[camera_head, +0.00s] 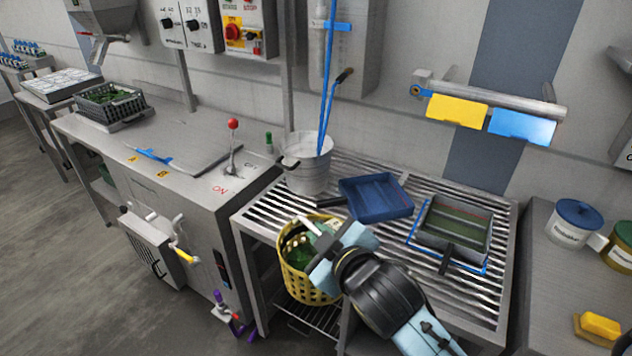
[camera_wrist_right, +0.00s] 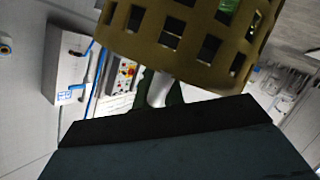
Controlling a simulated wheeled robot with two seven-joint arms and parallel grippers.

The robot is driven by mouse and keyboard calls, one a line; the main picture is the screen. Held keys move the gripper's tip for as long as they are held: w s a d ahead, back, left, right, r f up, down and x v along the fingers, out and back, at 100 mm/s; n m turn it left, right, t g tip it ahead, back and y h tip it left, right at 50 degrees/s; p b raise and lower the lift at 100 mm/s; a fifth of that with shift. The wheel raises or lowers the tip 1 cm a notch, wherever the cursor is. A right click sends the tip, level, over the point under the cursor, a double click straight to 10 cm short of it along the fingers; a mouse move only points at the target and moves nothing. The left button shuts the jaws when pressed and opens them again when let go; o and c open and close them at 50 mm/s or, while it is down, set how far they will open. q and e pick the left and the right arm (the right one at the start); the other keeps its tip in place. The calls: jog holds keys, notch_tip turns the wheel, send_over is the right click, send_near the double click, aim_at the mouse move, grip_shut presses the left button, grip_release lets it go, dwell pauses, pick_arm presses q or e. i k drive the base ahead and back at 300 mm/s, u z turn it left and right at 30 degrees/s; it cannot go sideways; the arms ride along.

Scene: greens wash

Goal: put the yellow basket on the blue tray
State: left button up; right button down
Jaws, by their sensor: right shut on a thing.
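The yellow basket (camera_head: 316,290) has a lattice wall and holds green leaves. It is at the front left edge of the slatted table, its lower part in front of that edge. My right gripper (camera_head: 322,243) is shut on the basket at its right rim. In the right wrist view, the basket (camera_wrist_right: 185,42) fills the top and looks upright to tilted; its base is out of frame. The blue tray (camera_head: 386,199) lies on the slatted table, behind and to the right of the basket, and looks empty. My left gripper is not in view.
A metal bucket (camera_head: 309,174) with blue-handled tools stands left of the blue tray. A grey bin (camera_head: 441,243) in a blue outline is to its right. A machine with a red-knobbed lever (camera_head: 232,140) stands left.

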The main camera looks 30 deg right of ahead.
aim_at(374, 196)
jog(key=i, duration=0.85)
jog(key=z, duration=0.75)
jog(key=i, duration=0.4)
jog(key=z, duration=0.3)
